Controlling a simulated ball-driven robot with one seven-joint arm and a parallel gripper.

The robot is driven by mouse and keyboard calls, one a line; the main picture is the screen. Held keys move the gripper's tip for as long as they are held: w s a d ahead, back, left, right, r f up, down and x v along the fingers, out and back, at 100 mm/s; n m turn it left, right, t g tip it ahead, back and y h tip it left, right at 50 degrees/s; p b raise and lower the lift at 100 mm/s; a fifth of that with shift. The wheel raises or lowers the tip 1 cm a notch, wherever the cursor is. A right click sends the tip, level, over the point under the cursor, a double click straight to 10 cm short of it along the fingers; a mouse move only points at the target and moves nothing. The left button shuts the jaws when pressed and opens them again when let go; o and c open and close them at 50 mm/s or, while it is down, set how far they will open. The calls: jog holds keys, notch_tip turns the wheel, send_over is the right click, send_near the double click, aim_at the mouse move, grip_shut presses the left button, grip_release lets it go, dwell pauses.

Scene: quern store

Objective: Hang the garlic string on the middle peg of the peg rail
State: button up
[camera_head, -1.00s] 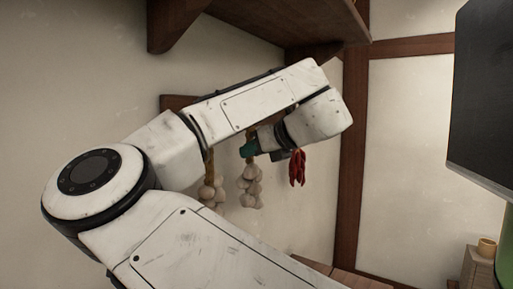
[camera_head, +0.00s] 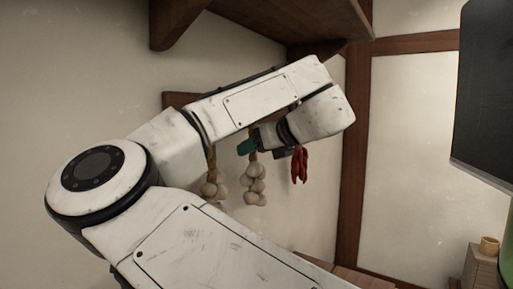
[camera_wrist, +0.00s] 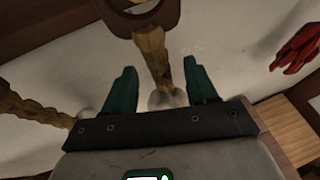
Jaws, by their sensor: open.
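A garlic string (camera_head: 255,187) hangs upright against the wall in the middle, with pale bulbs below a tan braided stem. In the wrist view its stem (camera_wrist: 152,50) runs between my gripper's two teal fingers (camera_wrist: 159,68), with a gap on each side. My gripper (camera_head: 248,147) is open at the stem, above the bulbs. The wooden peg rail (camera_head: 178,100) shows only at its left end; my arm hides the rest and the pegs.
A second garlic string (camera_head: 212,187) hangs to the left; its braid also shows in the wrist view (camera_wrist: 35,108). Red chillies (camera_head: 300,165) hang close on the right. A wooden shelf (camera_head: 285,22) overhangs above. A dark panel (camera_head: 485,95) stands far right.

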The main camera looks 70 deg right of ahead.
jog(key=shift+s, duration=0.1)
jog(key=b+v, duration=0.2)
jog(key=v, duration=0.8)
jog(key=shift+s+a+b, duration=0.2)
jog(key=shift+s+b, duration=0.05)
jog(key=shift+b, duration=0.05)
jog(key=shift+r, duration=0.1)
